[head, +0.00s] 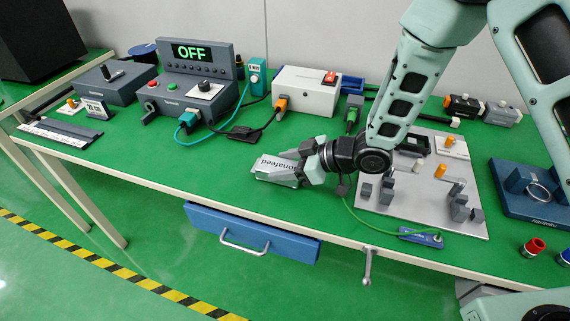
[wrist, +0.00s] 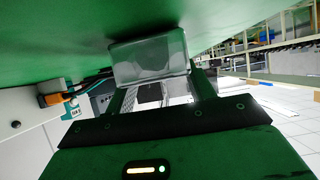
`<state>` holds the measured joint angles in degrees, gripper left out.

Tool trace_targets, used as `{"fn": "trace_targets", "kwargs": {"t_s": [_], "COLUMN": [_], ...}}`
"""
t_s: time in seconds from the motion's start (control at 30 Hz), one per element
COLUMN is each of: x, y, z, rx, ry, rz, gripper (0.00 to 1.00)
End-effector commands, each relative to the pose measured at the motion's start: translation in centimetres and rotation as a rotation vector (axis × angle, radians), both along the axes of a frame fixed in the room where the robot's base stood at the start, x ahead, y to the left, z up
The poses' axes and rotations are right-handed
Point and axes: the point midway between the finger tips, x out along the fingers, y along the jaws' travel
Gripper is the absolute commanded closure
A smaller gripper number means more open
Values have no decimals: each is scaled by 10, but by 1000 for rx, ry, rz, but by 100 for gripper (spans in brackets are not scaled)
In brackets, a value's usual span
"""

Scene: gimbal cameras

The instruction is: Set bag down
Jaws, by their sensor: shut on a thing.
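In the wrist view the bag (wrist: 150,60) is a grey block between the fingers of my gripper (wrist: 158,88), against the green surface. The bag is at or very close to the bench top; I cannot tell whether it is touching. The gripped end is partly hidden by the fingers.
A grey fixture plate (head: 400,205) with small parts lies right of my gripper. Behind stand a white box with a red switch (head: 307,90) and a control unit reading "OFF" (head: 195,92), with cables between. The bench left of the bag is clear. A blue drawer (head: 250,233) hangs below.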

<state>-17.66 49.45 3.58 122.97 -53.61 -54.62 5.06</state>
Motion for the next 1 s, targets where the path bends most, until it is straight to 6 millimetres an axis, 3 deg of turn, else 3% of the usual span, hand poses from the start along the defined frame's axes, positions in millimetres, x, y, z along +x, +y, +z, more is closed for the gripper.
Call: {"fn": "trace_targets", "kwargs": {"t_s": [0.13, 0.17, 0.23, 0.6, 1.0], "x": [0, 0, 0, 0, -21], "y": [0, 0, 0, -2, -65], "z": [-4, -4, -3, 2, 38], "rx": [0, 0, -1, -1, -1], "ry": [1, 0, 1, 1, -1], "rz": [0, 0, 0, 0, -4], "gripper": [69, 40, 24, 24, 24]}}
